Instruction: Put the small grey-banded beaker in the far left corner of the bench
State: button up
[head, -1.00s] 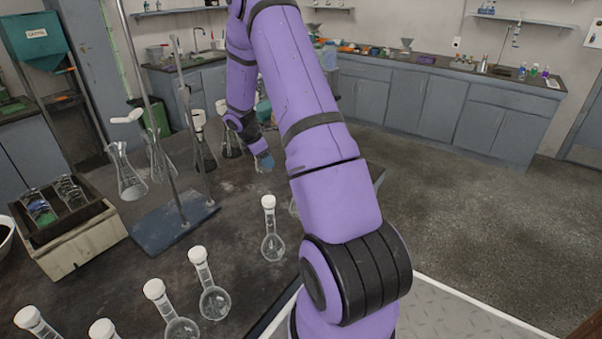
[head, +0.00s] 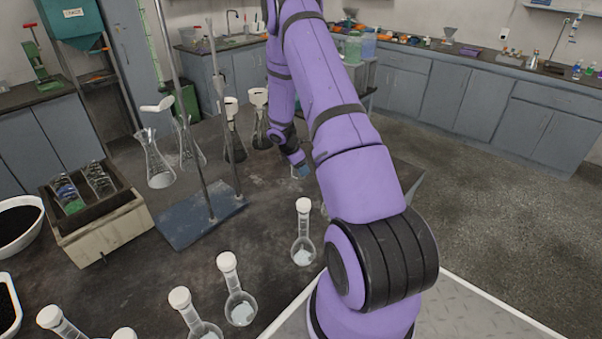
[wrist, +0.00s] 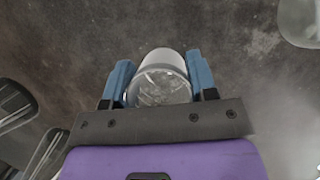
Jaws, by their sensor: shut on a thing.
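My gripper (wrist: 160,85) is shut on a small clear beaker (wrist: 163,90) with a grey band, held between its two blue fingers in the wrist view. In the head view my gripper (head: 300,171) is low over the right part of the dark bench (head: 110,245), partly behind my arm. The beaker cannot be made out clearly there. I cannot tell whether its base touches the bench.
A blue-based stand (head: 200,222) with metal rods is left of my gripper. Several flasks stand behind it, including a clear conical flask (head: 158,170). A wooden box (head: 108,235) of glassware is at left. White-capped round flasks (head: 238,305) line the front.

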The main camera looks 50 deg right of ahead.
jog(key=shift+f, duration=1.4)
jog(key=shift+f, duration=0.15)
jog(key=o, duration=0.9)
